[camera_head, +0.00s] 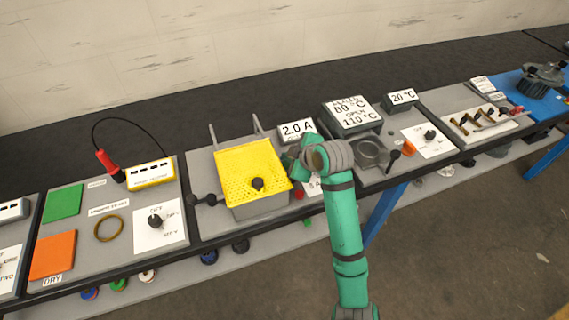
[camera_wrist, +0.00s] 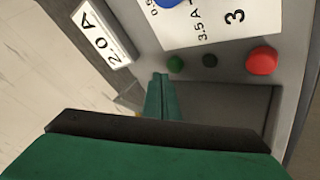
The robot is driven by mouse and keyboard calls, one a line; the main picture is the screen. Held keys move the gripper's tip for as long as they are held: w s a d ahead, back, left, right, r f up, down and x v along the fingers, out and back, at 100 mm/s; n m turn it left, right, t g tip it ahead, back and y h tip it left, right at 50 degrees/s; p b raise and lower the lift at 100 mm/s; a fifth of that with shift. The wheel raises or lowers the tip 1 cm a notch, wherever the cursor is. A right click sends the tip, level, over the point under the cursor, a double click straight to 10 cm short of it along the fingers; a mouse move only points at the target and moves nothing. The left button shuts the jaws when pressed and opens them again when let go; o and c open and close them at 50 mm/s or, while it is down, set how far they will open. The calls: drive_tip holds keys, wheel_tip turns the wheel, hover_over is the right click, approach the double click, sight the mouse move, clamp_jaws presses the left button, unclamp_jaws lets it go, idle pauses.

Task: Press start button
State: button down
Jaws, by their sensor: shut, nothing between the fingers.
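A control panel shows in the wrist view with a green button (camera_wrist: 176,64), a small dark button (camera_wrist: 210,60) and a larger red button (camera_wrist: 262,61) in a row. I cannot read any label naming the start button. My gripper (camera_wrist: 160,78) is shut and empty, its green fingertips just left of and below the green button. Whether they touch it I cannot tell. In the head view my arm hides the fingertips and most of the panel; the red button (camera_head: 299,195) shows beside it.
A "2.0 A" display (camera_wrist: 101,33) and a white dial plate (camera_wrist: 215,22) with a blue knob (camera_wrist: 167,2) adjoin the buttons. In the head view a yellow perforated basket (camera_head: 248,168) stands left of my arm and a round grey holder (camera_head: 370,152) right.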

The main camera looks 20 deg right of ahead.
drive_tip(key=shift+s, duration=0.15)
drive_tip(key=shift+f, duration=0.1)
drive_tip(key=shift+a+f, duration=0.1)
drive_tip(key=shift+f, duration=0.25)
drive_tip(key=shift+w+f, duration=0.2)
